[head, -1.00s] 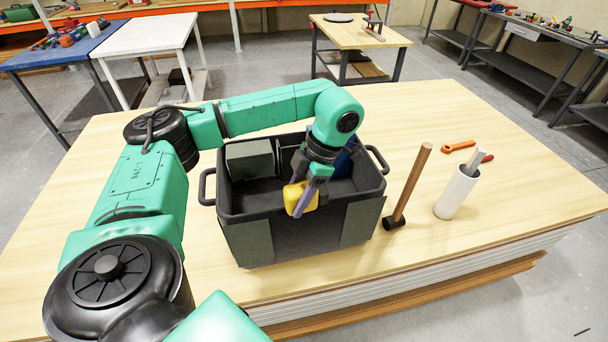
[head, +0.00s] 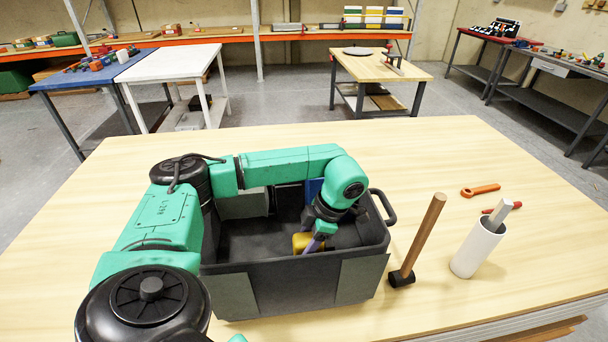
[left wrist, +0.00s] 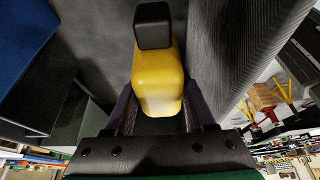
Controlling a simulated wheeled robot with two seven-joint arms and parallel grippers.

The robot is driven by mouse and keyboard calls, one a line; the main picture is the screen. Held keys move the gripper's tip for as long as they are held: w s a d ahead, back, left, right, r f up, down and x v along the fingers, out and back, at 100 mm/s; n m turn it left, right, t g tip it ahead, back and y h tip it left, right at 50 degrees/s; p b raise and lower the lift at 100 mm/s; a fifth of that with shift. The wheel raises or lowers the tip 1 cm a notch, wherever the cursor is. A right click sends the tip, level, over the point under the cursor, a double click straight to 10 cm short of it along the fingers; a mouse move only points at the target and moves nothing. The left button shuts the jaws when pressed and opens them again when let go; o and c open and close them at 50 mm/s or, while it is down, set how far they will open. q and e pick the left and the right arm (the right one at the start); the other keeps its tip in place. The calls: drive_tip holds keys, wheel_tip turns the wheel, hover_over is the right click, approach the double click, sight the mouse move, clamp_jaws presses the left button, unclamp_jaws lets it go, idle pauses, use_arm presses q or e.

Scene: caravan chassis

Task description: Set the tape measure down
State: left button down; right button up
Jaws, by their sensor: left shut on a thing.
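The yellow tape measure (head: 301,241) is inside the dark tote (head: 262,289), low behind its front wall and right of its middle. In the left wrist view the tape measure (left wrist: 158,78) is a yellow body with a black block at its far end. My left gripper (head: 313,243) reaches down into the tote and is shut on the tape measure. Its fingers lie on both sides of the yellow body in the left wrist view (left wrist: 157,108). I cannot tell whether the tape measure touches the tote floor. My right gripper is not in view.
The tote also holds a grey-green box (head: 243,205) at back left and a blue item (head: 314,190) at the back. A mallet (head: 418,240) stands right of the tote, beside a white cylinder (head: 477,249) and an orange wrench (head: 481,190).

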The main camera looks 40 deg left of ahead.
use_arm(q)
wheel_tip(320, 180, down, 8)
drive_tip(key=shift+r+p, duration=0.2)
drive_tip(key=shift+p, duration=0.45)
drive_tip(key=c, duration=0.5)
unclamp_jaws()
drive_tip(key=shift+s, duration=0.1)
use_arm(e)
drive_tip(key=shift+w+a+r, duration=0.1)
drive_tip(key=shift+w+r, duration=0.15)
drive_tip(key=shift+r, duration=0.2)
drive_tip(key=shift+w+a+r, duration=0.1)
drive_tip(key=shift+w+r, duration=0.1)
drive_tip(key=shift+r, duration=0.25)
use_arm(q)
drive_tip(key=b+v, duration=0.3)
drive_tip(key=v, duration=0.6)
drive_tip(key=shift+d+b, duration=0.1)
drive_tip(key=shift+b, duration=0.2)
drive_tip(key=shift+v, duration=1)
drive_tip(key=shift+d+r+p, duration=0.1)
drive_tip(key=shift+r+p, duration=0.25)
drive_tip(key=shift+r, duration=0.25)
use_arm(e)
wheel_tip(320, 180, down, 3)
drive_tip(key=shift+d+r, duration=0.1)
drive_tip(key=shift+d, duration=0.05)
